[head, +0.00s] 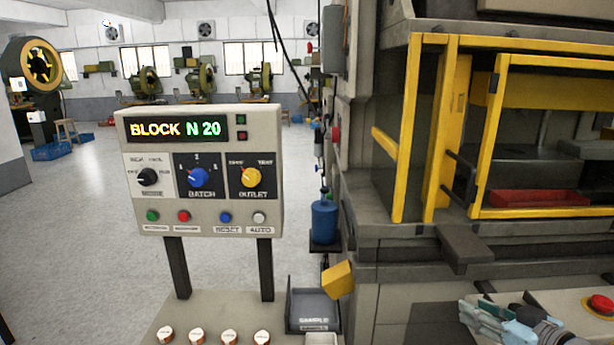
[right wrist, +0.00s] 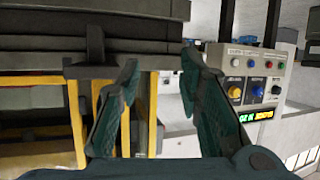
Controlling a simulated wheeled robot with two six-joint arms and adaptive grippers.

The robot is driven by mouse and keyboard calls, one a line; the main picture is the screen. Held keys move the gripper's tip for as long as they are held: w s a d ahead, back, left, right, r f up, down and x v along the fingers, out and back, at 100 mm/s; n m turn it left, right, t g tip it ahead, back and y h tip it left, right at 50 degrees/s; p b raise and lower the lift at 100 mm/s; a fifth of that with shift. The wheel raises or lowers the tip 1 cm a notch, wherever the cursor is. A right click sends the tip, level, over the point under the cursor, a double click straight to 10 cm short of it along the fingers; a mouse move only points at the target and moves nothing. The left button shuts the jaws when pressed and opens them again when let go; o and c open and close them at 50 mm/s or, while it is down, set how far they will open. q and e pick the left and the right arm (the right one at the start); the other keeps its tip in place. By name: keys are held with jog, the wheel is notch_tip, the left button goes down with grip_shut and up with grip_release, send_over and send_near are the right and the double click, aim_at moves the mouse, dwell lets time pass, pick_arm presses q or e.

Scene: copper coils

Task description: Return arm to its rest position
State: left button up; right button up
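My right gripper (head: 487,318) shows at the lower right of the head view, in front of the machine's base, with its teal fingers pointing left. In the right wrist view the two fingers of the right gripper (right wrist: 160,62) stand wide apart with nothing between them. It is open and empty, and touches nothing that I can see. My left gripper is in neither view.
A control panel (head: 205,205) reading BLOCK N 20 stands left of the yellow-framed press (head: 415,130). Several copper coils (head: 197,337) stand below it, beside a dark SAMPLE tray (head: 313,320). A red button (head: 601,304) sits right of my right gripper.

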jog(key=s+a+f+g+h, duration=0.1)
jog(key=s+a+f+g, duration=0.1)
jog(key=s+a+f, duration=0.55)
jog(key=s+a+f+g, duration=0.25)
jog(key=s+f, duration=0.25)
jog(key=f, duration=0.5)
jog(key=s+a+f+m+g+h, duration=0.1)
jog(key=s+f+g+h, duration=0.15)
jog(key=s, duration=0.75)
jog(key=s+f+m+g+h, duration=0.1)
jog(key=s+f+m+g, duration=0.15)
jog(key=s, duration=0.65)
notch_tip(320, 180, down, 19)
jog(key=d+g, duration=0.1)
jog(key=d, duration=0.1)
jog(key=s+f+g, duration=0.1)
jog(key=s+f, duration=1.2)
jog(key=s, duration=0.2)
jog(key=shift+d+f, duration=0.35)
jog(key=shift+f, duration=0.05)
jog(key=shift+s+g, duration=0.1)
jog(key=shift+g, duration=0.15)
